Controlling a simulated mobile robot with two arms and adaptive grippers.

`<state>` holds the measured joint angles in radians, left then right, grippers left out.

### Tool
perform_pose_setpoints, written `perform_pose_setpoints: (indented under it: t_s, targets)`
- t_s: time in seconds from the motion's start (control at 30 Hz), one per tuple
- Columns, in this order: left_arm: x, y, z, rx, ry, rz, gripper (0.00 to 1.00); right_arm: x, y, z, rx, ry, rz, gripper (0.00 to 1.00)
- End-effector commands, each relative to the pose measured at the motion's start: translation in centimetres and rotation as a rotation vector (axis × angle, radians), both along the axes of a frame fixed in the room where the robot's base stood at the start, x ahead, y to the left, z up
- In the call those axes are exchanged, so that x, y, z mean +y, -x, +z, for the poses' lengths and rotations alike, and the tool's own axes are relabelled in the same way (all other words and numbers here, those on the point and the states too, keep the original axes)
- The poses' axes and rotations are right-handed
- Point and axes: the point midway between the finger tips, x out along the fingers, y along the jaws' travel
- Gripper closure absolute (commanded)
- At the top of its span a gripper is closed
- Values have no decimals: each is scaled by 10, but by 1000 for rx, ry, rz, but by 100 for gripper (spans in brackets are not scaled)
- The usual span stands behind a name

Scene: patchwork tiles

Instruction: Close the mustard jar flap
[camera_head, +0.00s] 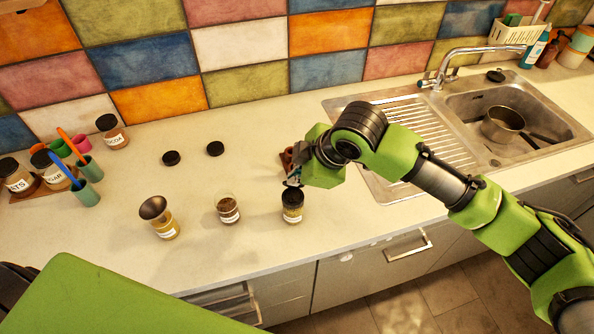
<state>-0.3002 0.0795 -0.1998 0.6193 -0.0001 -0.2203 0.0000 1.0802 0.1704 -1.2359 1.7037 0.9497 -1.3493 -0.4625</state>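Three small glass jars with white labels stand in a row on the counter; I cannot read which is mustard. The left jar (166,230) has yellow contents and a brown funnel-shaped piece (153,208) on its top. The middle jar (228,212) is uncovered, with dark contents. The right jar (292,212) has a black lid (293,195) on its top. Two loose black lids (171,158) (215,149) lie behind the jars. My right gripper (292,180) is just above and behind the right jar's lid; its fingers are partly hidden, and I cannot tell whether they touch it.
Cups with utensils (86,191) and labelled jars (54,176) stand at the left; a cocoa jar (113,134) is behind. A reddish-brown object (286,158) is partly hidden behind my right gripper. A sink (480,125) with a pot (503,124) is at the right. The counter's middle is mostly clear.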

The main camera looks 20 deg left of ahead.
Motion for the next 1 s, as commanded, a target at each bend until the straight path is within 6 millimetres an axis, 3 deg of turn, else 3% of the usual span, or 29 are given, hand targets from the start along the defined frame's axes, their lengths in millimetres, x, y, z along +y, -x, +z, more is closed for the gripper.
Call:
perform_pose_setpoints:
  t_s: [0.37,1.0]
  targets:
    - [0,0,-47,-1,0,0,60,-5,27,-25,-346,-75,3,100]
    - [0,-1,-168,-2,0,0,60,-10,49,-63,-885,-182,-1,100]
